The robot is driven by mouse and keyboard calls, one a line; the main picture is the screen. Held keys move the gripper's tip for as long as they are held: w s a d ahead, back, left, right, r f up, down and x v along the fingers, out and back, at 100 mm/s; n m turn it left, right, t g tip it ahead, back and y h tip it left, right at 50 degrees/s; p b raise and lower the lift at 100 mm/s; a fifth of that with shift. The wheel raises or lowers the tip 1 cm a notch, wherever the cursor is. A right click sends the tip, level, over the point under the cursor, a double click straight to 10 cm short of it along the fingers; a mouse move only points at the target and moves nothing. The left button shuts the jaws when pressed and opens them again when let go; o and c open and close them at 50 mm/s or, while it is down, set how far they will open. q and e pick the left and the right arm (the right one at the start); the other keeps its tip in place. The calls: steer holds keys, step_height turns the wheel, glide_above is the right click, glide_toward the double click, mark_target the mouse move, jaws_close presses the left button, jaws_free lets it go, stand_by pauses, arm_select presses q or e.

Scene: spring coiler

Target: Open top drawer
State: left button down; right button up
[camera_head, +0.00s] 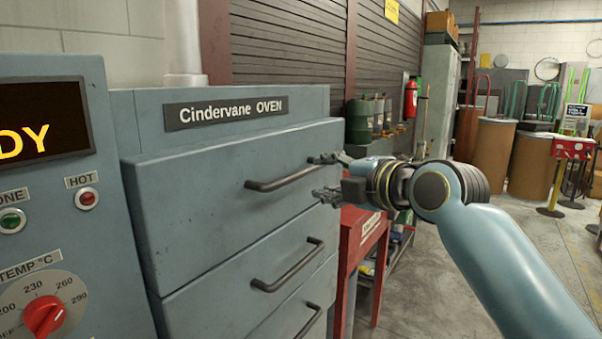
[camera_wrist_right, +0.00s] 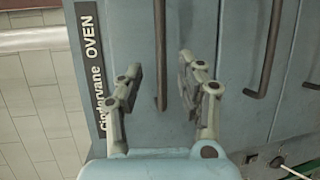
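The Cindervane oven (camera_head: 235,107) is a blue-grey cabinet with a stack of drawers. My right gripper (camera_head: 323,176) is open at the right end of this handle. In the right wrist view, the top handle (camera_wrist_right: 160,50) shows between the two spread fingers of the right gripper (camera_wrist_right: 160,78), with gaps on both sides. I cannot tell whether any finger touches it. My left gripper is not in view.
A second drawer handle (camera_head: 288,267) and a third (camera_head: 310,320) sit below. A control panel (camera_head: 50,200) with a red knob (camera_head: 44,316) stands at the left. A red cabinet (camera_head: 365,240) stands right of the oven. Open floor (camera_head: 440,290) lies at the right.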

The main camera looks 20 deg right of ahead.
mark_target(304, 174)
steer(key=p+x, duration=0.1)
steer(key=x, duration=0.7)
steer(key=shift+r, duration=0.1)
steer(key=shift+w+a+f, duration=0.1)
steer(key=shift+w+f, duration=0.1)
steer(key=shift+w, duration=0.2)
steer(key=shift+c, duration=0.2)
jaws_close()
